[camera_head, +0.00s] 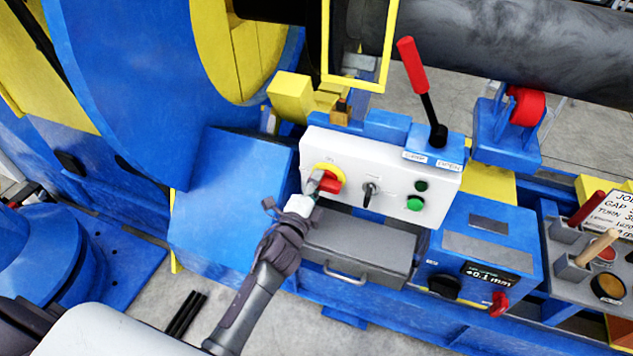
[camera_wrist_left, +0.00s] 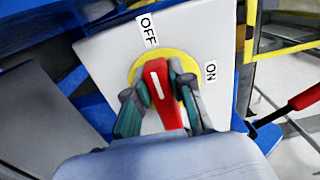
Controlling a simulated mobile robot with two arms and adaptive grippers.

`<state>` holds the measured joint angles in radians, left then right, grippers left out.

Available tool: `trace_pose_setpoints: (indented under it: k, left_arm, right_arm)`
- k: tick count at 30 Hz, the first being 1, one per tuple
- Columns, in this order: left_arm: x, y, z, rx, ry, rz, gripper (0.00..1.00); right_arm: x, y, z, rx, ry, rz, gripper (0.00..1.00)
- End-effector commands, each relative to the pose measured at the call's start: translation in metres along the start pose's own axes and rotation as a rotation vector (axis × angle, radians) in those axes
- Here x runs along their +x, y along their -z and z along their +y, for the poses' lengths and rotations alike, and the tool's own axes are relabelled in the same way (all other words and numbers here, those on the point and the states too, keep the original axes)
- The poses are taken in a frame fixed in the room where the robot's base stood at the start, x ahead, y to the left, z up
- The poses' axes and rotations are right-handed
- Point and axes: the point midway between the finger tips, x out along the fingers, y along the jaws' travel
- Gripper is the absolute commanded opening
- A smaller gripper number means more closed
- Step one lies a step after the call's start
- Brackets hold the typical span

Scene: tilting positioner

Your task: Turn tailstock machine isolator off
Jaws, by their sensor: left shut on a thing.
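The isolator on the white control panel (camera_head: 390,163) has a red handle (camera_head: 331,184) on a yellow disc (camera_head: 326,168). In the left wrist view the red handle (camera_wrist_left: 160,90) stands between the fingers of my left gripper (camera_wrist_left: 158,100), which is shut on it. Its white line points up, roughly toward the OFF label (camera_wrist_left: 148,30). The ON label (camera_wrist_left: 210,73) is to the right of the yellow disc (camera_wrist_left: 181,66). In the head view my left gripper (camera_head: 316,186) partly covers the handle. My right gripper is not in view.
The panel also carries a black selector (camera_head: 371,191) and a green button (camera_head: 414,203). A red-handled lever (camera_head: 413,65) rises behind it. A grey drawer box (camera_head: 362,245) sits below, with a blue box (camera_head: 480,255) to its right. A large blue disc (camera_head: 120,80) stands at left.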

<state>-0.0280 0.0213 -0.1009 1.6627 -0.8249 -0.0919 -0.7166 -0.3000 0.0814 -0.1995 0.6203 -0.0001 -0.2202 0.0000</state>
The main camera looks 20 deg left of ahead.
Motion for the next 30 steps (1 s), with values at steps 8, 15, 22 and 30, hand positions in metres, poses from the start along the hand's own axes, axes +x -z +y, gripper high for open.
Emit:
trace_pose_setpoints:
  k: [8, 15, 22, 30]
  left_arm:
    - [0.000, 0.000, 0.001, -0.007, -0.003, -0.001, 0.00]
    - [0.000, 0.000, 0.001, -0.004, -0.002, -0.001, 0.48]
    - [-0.001, 0.000, 0.001, -0.003, -0.001, 0.000, 0.48]
    - [-0.037, 0.000, 0.002, -0.003, -0.004, 0.000, 0.48]
  right_arm:
    - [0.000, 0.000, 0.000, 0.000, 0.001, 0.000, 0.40]
    - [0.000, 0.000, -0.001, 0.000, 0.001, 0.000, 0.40]
    - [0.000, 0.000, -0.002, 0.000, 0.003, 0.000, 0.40]
    - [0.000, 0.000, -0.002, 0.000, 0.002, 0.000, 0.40]
